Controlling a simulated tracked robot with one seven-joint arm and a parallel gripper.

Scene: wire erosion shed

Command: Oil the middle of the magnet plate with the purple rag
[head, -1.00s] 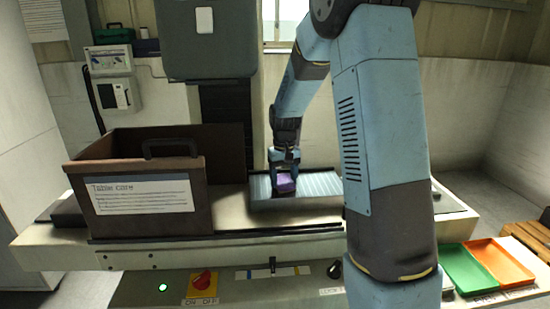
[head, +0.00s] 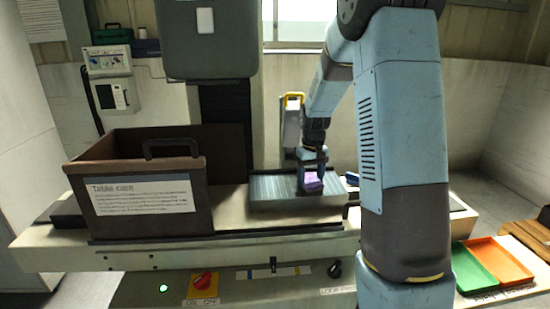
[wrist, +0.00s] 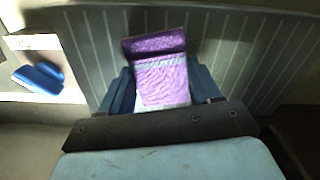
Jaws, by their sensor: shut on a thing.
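The magnet plate (head: 275,188) is a grey striped slab on the machine table, to the right of the brown box. Its stripes also fill much of the wrist view (wrist: 235,50). My gripper (head: 312,172) is over the right part of the plate and shut on the purple rag (head: 311,181). In the wrist view the rag (wrist: 162,80) is a folded purple pad between the blue fingers. The rag is at or just above the plate's surface; I cannot tell whether it touches. My arm hides part of the scene to the right of the plate.
A brown box labelled "Table care" (head: 142,194) stands left of the plate. A blue object (wrist: 38,79) lies on the pale surface beyond the plate's edge. Green (head: 475,266) and orange (head: 503,259) trays are at the lower right. A grey machine head (head: 207,40) hangs above.

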